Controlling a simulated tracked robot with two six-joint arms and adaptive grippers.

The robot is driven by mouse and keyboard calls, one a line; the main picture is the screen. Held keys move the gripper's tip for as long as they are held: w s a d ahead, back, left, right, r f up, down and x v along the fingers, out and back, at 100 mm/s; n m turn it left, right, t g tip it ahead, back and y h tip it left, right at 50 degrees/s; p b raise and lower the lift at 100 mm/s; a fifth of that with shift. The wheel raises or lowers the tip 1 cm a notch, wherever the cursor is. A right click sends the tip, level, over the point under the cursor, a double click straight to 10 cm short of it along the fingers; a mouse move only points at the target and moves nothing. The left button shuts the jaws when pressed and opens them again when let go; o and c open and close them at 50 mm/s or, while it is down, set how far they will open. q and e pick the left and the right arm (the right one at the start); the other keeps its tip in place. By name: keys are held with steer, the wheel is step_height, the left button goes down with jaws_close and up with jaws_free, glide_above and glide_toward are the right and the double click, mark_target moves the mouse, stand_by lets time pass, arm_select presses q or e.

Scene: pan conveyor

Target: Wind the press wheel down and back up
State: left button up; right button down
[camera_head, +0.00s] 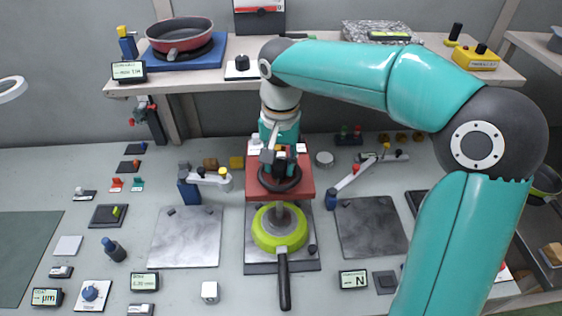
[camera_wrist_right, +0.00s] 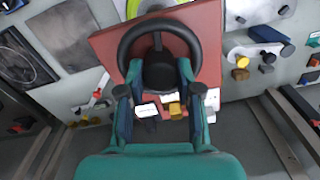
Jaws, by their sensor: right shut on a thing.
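The press wheel (camera_head: 295,184) is a black ring on top of the red press head (camera_head: 252,190). In the right wrist view the wheel (camera_wrist_right: 124,50) shows as a dark rim around a dark hub (camera_wrist_right: 158,74). My right gripper (camera_head: 279,166) reaches down onto the wheel from above. In the right wrist view its two fingers (camera_wrist_right: 160,76) are closed on the wheel's hub from both sides. A lime-green pan (camera_head: 264,239) with a black handle sits under the press on a dark base plate. The press ram meets the pan's middle; exact contact cannot be told. My left gripper is out of view.
Grey plates (camera_head: 186,240) and (camera_head: 372,228) lie left and right of the press. Small swing-arm fixtures (camera_head: 205,178) flank it. A shelf (camera_head: 240,80) behind carries a red pan (camera_head: 180,36). Displays and small blocks stand along the front.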

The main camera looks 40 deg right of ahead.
steer(key=m, duration=0.3)
steer(key=shift+m, duration=0.4)
steer(key=shift+s+m+b, duration=0.1)
steer(key=shift+m+b, duration=0.2)
steer(key=shift+m, duration=1.5)
steer(key=shift+d, duration=0.1)
steer(key=c, duration=0.8)
jaws_free()
steer(key=shift+o, duration=0.2)
steer(key=shift+r, duration=0.1)
